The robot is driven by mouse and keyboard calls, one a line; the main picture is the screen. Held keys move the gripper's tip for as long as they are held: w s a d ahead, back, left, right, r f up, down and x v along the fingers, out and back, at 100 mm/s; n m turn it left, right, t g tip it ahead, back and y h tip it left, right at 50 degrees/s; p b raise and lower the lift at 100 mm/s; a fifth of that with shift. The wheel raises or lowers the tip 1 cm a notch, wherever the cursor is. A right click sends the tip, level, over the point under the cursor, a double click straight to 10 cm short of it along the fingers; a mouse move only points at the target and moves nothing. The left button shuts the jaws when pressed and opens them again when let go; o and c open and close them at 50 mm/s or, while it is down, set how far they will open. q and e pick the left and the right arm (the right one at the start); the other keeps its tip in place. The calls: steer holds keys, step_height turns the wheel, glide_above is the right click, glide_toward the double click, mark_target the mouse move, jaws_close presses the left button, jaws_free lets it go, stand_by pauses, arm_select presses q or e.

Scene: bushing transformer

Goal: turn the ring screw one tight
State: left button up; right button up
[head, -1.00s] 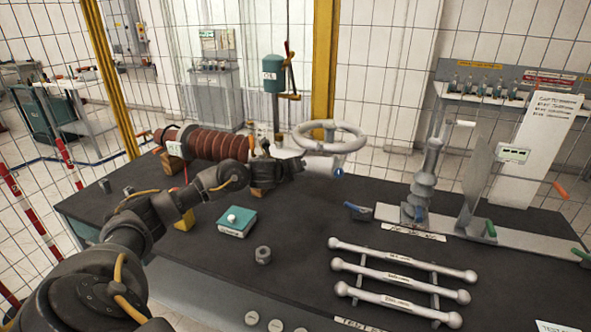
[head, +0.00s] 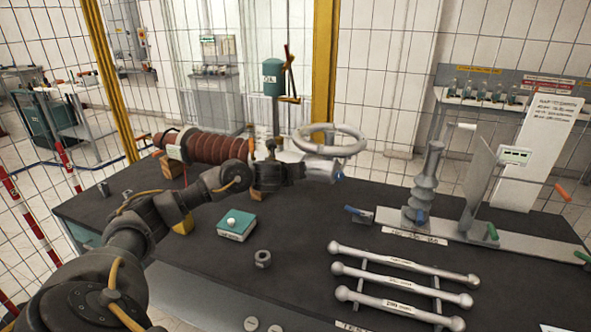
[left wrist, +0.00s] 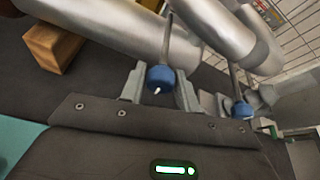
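A large grey ring (head: 330,142) sits on the silver right end of the brown ribbed bushing (head: 210,147), which lies on the table. In the left wrist view, a screw with a blue knob (left wrist: 160,78) hangs from a silver tube, and a second blue-knobbed screw (left wrist: 240,109) is further right. My left gripper (left wrist: 160,92) has its two fingers apart, one on each side of the first knob; I cannot tell whether they touch it. In the head view my left gripper (head: 298,172) is below the ring, its fingertips hard to make out. My right gripper is out of view.
A wooden block (left wrist: 52,46) supports the bushing. A teal box (head: 236,225) and a hex nut (head: 262,259) are in front. Several grey rods (head: 400,278) lie at the front right. A grey insulator (head: 424,185) stands on a plate at the right.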

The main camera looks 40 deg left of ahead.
arm_select(q)
steer(key=o, duration=0.3)
steer(key=shift+r, duration=0.1)
steer(key=v, duration=1)
steer(key=shift+s, duration=0.3)
steer(key=shift+d, duration=0.1)
